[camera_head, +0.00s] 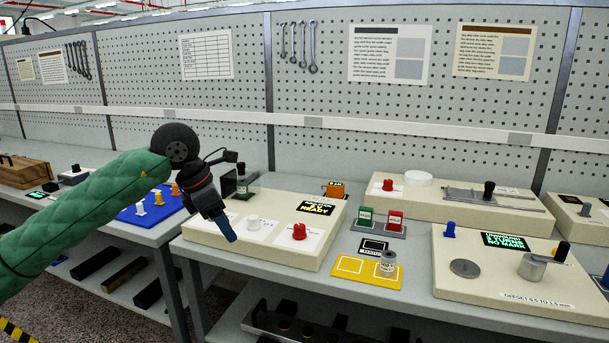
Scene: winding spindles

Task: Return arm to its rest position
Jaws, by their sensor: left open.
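My left arm (85,215), in a green quilted sleeve, reaches in from the left edge. My left gripper (228,230) hangs at its end, pointing down, above the left front edge of a cream station box (285,255). No object shows between its fingers. Part of the box's left side is hidden behind the gripper. My right gripper is out of the picture.
Another cream station (515,290) with a screen and a metal cylinder stands at the right. A blue mat (130,214) with small spools lies at the left. A pegboard wall (375,110) closes the back.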

